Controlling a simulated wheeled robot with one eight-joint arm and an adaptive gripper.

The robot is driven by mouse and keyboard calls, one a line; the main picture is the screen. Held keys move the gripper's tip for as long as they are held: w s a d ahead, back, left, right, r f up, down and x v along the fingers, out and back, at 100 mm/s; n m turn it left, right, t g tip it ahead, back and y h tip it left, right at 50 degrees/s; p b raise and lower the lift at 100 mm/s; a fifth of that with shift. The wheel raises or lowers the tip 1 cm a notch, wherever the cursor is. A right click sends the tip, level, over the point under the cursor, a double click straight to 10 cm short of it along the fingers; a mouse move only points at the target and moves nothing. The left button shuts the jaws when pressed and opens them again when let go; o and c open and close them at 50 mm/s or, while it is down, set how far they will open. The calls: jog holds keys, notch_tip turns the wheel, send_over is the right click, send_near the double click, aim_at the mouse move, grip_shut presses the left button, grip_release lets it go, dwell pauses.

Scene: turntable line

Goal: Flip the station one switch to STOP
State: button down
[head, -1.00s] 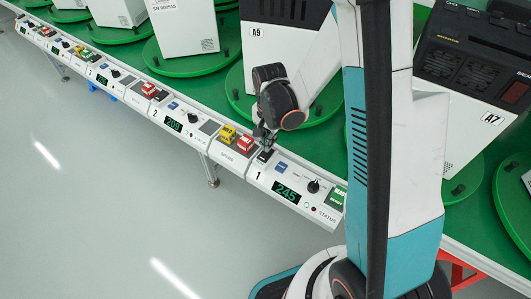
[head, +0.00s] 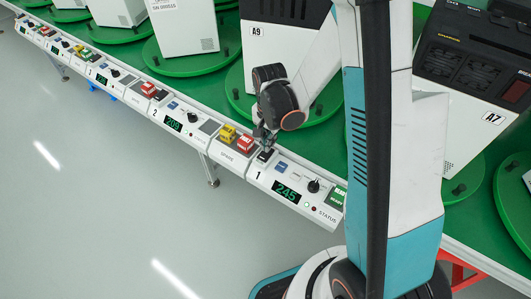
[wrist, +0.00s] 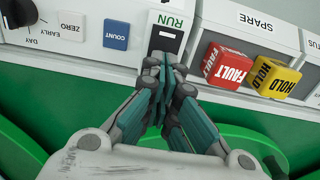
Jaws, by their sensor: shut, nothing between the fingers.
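The station one panel (head: 252,176) is the white sloped console marked 1, with a green 245 display (head: 287,193). Its switch (wrist: 166,41) is a dark rocker on a white plate, with RUN printed at the side away from my gripper. My gripper (wrist: 163,65) is shut and empty, with its fingertips at the near edge of the switch. They cover part of it; I cannot tell whether they touch, and no STOP label shows.
A red FAULT block (wrist: 226,66) and yellow HOLD block (wrist: 273,76) stand on the SPARE panel (wrist: 255,22) close beside my gripper. A blue COUNT button (wrist: 116,35) and black knob (wrist: 17,12) are on the other side. White machine A9 (head: 285,50) stands behind.

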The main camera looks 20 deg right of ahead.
jog(key=shift+f+b, duration=0.8)
jog(key=shift+f, duration=0.05)
dwell(0.4)
jog(key=shift+r, duration=0.1)
jog(key=shift+r+p, duration=2.35)
jog(key=shift+r, duration=1.1)
jog(key=shift+r, duration=0.15)
jog(key=s+r+n+t, duration=0.3)
jog(key=s+r+n, duration=0.2)
jog(key=r, duration=0.6)
jog(key=s+r+n+t, duration=0.4)
jog(key=s+r+n, duration=0.1)
jog(key=s+r, duration=0.5)
jog(key=shift+r+n, duration=0.4)
jog(key=shift+r, duration=0.15)
